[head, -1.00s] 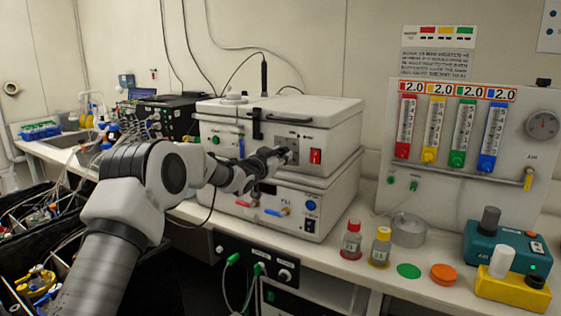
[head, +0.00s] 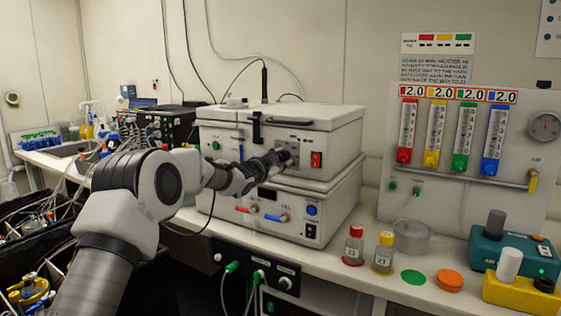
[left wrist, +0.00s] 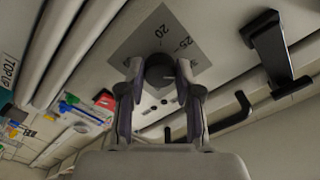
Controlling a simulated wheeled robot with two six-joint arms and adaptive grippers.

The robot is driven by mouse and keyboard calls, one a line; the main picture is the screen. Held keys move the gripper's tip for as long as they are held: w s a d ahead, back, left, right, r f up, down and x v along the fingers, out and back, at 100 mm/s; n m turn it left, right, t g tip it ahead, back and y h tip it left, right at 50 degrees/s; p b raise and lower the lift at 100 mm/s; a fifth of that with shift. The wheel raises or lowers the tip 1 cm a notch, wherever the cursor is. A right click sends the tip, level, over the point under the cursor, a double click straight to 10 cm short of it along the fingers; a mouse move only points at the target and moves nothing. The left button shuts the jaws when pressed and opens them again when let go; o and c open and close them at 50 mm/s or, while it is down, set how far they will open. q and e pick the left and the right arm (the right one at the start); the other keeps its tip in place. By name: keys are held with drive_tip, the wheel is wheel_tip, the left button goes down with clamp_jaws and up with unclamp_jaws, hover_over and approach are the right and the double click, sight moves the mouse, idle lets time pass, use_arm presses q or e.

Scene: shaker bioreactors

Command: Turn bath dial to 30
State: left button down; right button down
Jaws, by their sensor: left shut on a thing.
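The bath dial (left wrist: 158,70) is a dark round knob on a grey square plate (left wrist: 185,27), seen in the left wrist view. The numbers 20 and 25 show on the plate; other marks are hidden or too small to read. My left gripper (left wrist: 155,75) is shut on the dial, with one finger on each side. In the head view my left gripper (head: 281,158) is at the front of the upper white bath unit (head: 325,140) and hides most of the dial. The setting cannot be read there. My right gripper is not in view.
A red switch (head: 316,159) sits just right of the dial. A black latch (head: 256,128) is above left. The lower white unit (head: 335,205) has red and blue valve handles. Red-capped (head: 354,245) and yellow-capped (head: 384,252) bottles stand on the bench at right.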

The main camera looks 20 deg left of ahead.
use_arm(q)
drive_tip(key=c, duration=0.8)
unclamp_jaws()
drive_tip(key=s, duration=0.8)
drive_tip(key=s+a, duration=0.1)
drive_tip(key=s, duration=0.3)
